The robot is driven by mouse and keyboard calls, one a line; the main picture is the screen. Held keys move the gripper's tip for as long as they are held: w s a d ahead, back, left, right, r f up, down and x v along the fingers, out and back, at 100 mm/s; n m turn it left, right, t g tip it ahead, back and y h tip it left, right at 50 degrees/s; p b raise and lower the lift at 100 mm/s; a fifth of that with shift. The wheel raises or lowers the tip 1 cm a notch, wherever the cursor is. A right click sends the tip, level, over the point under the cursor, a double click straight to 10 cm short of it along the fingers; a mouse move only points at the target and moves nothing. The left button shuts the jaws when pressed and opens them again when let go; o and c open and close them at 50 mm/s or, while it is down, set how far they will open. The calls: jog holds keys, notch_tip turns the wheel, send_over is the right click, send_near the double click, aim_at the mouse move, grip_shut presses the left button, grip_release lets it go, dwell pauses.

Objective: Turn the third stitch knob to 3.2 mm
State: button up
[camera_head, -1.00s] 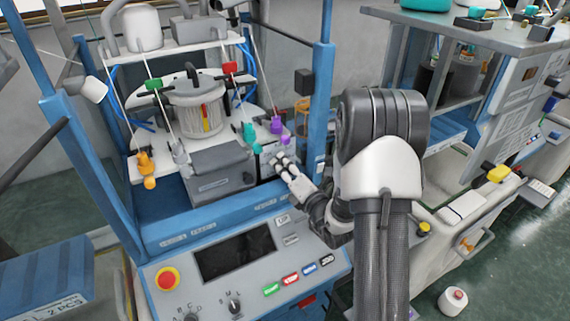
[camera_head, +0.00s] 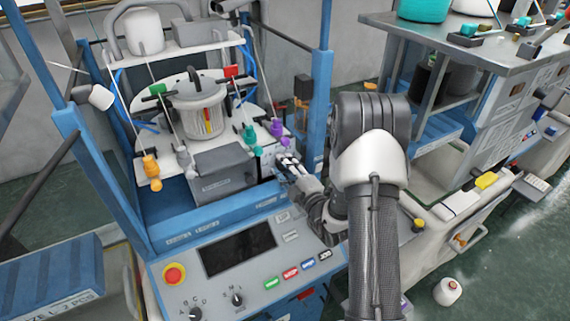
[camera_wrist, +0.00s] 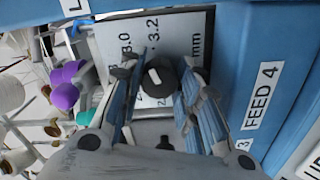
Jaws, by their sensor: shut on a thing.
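In the wrist view a round black knob (camera_wrist: 163,76) with a white pointer mark stands on a pale dial plate (camera_wrist: 105,38). The plate reads 3.0, 3.2 and mm. The pointer leans to the upper left of the picture; I cannot tell exactly which mark it meets. The fingers of my gripper (camera_wrist: 158,88) are on both sides of the knob and shut on it. In the head view my gripper (camera_head: 286,165) is at the machine's right front, where the knob is too small and covered to make out.
A blue FEED 4 rail (camera_wrist: 262,90) runs close beside the plate. Purple (camera_head: 277,129) and teal (camera_head: 249,135) parts stand just behind my gripper. A blue post (camera_head: 322,90) rises to its right. The control panel (camera_head: 250,262) is below.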

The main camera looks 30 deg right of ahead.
jog(key=shift+r+m+p, duration=0.1)
jog(key=shift+m+p, duration=0.25)
jog(key=shift+m, duration=0.45)
jog(key=o, duration=1.1)
jog(key=shift+c, duration=0.2)
jog(key=s, duration=1.2)
jog(key=shift+d, duration=0.15)
